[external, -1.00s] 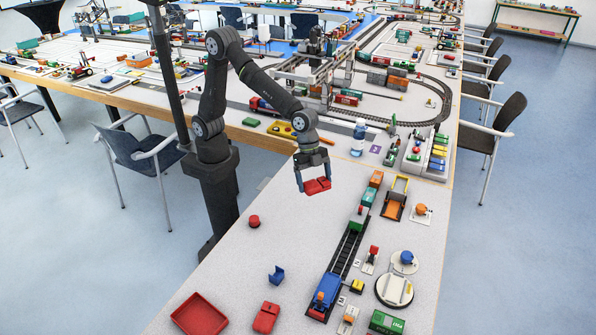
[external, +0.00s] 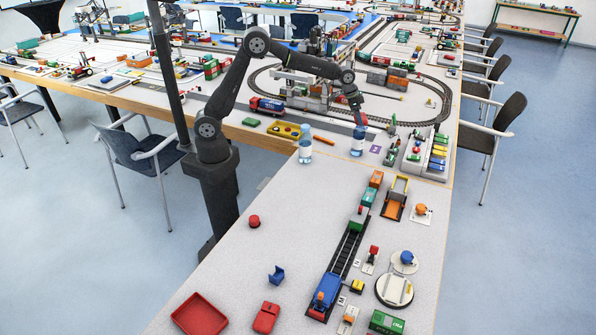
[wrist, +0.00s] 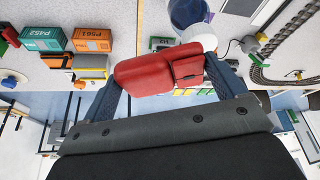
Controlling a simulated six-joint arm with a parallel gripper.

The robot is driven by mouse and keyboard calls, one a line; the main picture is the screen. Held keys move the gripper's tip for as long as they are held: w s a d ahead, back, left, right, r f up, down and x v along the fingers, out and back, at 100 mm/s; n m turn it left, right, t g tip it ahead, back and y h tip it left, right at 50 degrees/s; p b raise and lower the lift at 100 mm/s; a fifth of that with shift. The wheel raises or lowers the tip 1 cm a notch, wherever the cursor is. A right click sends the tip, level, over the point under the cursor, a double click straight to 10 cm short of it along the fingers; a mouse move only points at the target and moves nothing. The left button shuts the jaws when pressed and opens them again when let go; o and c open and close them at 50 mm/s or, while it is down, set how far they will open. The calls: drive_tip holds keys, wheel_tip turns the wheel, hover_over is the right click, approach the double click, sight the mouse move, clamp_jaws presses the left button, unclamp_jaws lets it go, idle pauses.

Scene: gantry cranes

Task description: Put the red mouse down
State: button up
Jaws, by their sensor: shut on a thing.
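The red mouse (wrist: 150,70) is clamped between the two blue-grey fingers of my gripper (wrist: 165,68) in the wrist view. In the external view my gripper (external: 358,110) is at the back of the near table, close to a water bottle (external: 357,140). A small patch of the red mouse (external: 362,118) shows there; the arm hides most of it. The wrist view shows a blue-and-white bottle (wrist: 190,14) right beyond the mouse; I cannot tell whether they touch.
Another bottle (external: 305,144) stands to the left. A red tray (external: 200,315), a red car-like piece (external: 266,318), a blue holder (external: 276,276) and a red button (external: 253,221) are on the near table. Toy trains (external: 348,245) line its right side.

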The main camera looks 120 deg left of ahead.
drive_tip(key=s+a+n+y, duration=0.1)
drive_tip(key=s+a+n, duration=0.1)
drive_tip(key=s+a, duration=0.5)
drive_tip(key=s+a+n, duration=0.2)
drive_tip(key=s+a, duration=0.2)
drive_tip(key=a, duration=0.6)
hover_over(345, 138)
wheel_tip(345, 138, down, 11)
drive_tip(key=shift+g, duration=0.4)
drive_tip(key=shift+s+d+f, duration=0.1)
drive_tip(key=shift+s+f, duration=0.05)
drive_tip(key=shift+f, duration=1.7)
drive_tip(key=shift+s+d+f, duration=0.15)
drive_tip(key=shift+f, duration=1.65)
drive_tip(key=shift+s+d+f, duration=0.1)
drive_tip(key=shift+s+f, duration=0.05)
drive_tip(key=shift+f, duration=1.7)
drive_tip(key=shift+f, duration=0.1)
drive_tip(key=o, duration=0.8)
drive_tip(key=shift+c, duration=0.2)
drive_tip(key=v, duration=1.2)
drive_tip(key=shift+d, duration=0.2)
